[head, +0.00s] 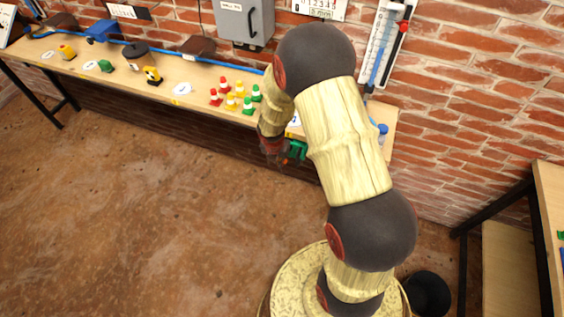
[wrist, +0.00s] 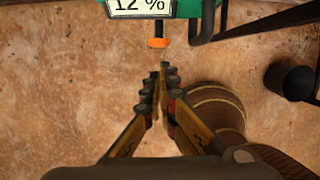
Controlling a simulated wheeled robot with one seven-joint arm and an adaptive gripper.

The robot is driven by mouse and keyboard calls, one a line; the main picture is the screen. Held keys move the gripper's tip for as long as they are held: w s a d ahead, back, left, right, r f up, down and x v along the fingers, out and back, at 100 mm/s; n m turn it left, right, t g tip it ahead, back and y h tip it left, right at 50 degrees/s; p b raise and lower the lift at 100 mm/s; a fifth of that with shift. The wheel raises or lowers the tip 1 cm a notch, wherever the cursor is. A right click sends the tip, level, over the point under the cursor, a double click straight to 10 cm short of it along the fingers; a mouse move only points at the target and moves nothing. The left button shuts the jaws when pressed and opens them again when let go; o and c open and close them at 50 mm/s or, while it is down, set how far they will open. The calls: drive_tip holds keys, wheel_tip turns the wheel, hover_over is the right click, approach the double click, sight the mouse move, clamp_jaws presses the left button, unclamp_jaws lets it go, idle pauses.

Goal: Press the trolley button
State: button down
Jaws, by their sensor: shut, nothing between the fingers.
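My gripper (wrist: 163,68) is shut and empty in the wrist view, its fingertips just below an orange-tipped part (wrist: 158,42) under a green device (wrist: 185,8) whose display reads 12 %. A small gap shows between fingertips and orange tip. In the head view my gripper (head: 276,153) is at the bench's front edge beside the green device (head: 298,150), partly hidden by my arm. A blue trolley-like block (head: 103,31) sits along a blue strip on the bench. No readable label marks the trolley button, so I cannot tell which part it is.
The wooden bench (head: 200,73) along the brick wall holds red, yellow and green cones (head: 238,92), a yellow-black box (head: 152,76) and a green block (head: 105,66). A grey wall box (head: 245,20) hangs above. A black bin (head: 430,294) stands right. The floor at left is clear.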

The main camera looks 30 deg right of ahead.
drive_tip(key=p+v, duration=0.1)
drive_tip(key=v, duration=0.3)
drive_tip(key=shift+s+r, duration=0.25)
drive_tip(key=shift+r, duration=0.1)
idle(0.6)
